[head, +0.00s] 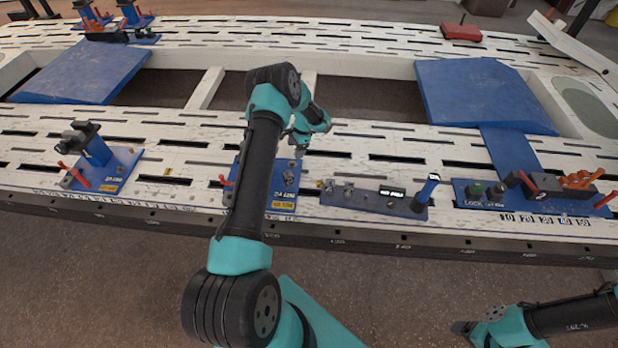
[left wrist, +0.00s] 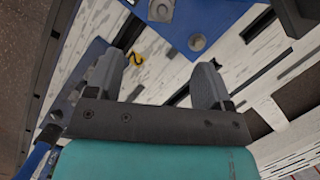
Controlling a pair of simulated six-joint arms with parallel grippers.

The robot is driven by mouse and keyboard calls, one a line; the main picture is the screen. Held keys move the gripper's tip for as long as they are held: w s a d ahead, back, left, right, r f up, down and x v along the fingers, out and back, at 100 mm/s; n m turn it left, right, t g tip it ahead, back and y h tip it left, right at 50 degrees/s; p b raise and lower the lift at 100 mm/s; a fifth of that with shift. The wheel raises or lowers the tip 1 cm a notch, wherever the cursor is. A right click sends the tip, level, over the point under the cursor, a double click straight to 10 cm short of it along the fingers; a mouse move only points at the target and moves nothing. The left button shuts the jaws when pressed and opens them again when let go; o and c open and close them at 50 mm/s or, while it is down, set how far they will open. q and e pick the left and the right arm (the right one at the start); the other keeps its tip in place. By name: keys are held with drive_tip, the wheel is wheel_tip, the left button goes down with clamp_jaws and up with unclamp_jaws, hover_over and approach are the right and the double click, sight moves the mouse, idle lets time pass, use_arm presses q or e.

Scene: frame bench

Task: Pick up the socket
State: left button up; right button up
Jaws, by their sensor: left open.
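My left gripper (head: 299,150) hangs over the bench behind a blue base plate (head: 285,200), which my own arm partly covers. In the left wrist view its two grey fingers (left wrist: 157,78) are spread apart with nothing between them. Small grey metal parts stand on the blue plate. One round grey part with a recessed top (left wrist: 197,42) shows just beyond the fingertips, and a taller grey part (left wrist: 161,10) is at the top edge. I cannot tell for certain which is the socket. My right gripper (head: 466,328) is low at the right, off the bench front; its jaws are unclear.
A long grey-blue fixture (head: 375,203) with a blue-handled tool stands right of the plate. A blue clamp station (head: 105,170) is at the left, and a plate with a block and red handles (head: 540,190) at the right. Blue ramps (head: 485,95) lie behind. The bench is slotted.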

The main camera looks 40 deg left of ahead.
use_arm(q)
drive_tip(key=shift+s+a, duration=0.1)
drive_tip(key=shift+a, duration=0.05)
approach(286, 174)
drive_tip(key=x, duration=0.4)
drive_tip(key=shift+f, duration=1.05)
drive_tip(key=shift+x, duration=2.55)
drive_tip(key=shift+a, duration=0.1)
drive_tip(key=c, duration=1.1)
